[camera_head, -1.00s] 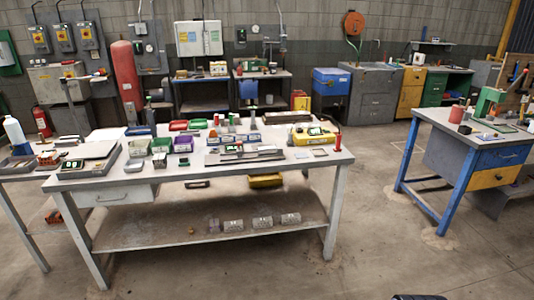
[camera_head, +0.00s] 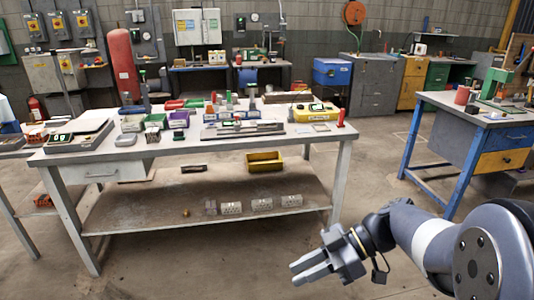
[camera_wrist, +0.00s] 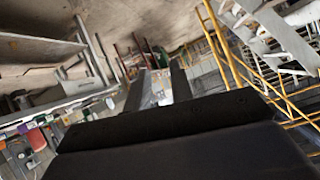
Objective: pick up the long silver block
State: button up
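A long, low silver-grey piece (camera_head: 243,131) lies flat on the white workbench (camera_head: 100,150), right of its middle near the front edge. It looks like the long silver block, but small dark and green items lie close around it and its exact outline is hard to tell. My gripper (camera_head: 308,267) is in front of the bench at the lower right, lower than the bench top and well apart from the block. Its two fingers point left with a gap between them, and nothing is held. The wrist view shows the fingers (camera_wrist: 160,88) apart, with no block between them.
Small bins (camera_head: 180,120), a yellow case (camera_head: 316,113) and a red upright item (camera_head: 341,117) crowd the bench top. A lower shelf holds a yellow bin (camera_head: 264,161) and several hollow bricks (camera_head: 262,204). A blue-legged table (camera_head: 408,150) stands right. Floor between them is clear.

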aim_at(265, 125)
jog(key=i+l+u, duration=0.1)
jog(key=i, duration=2.95)
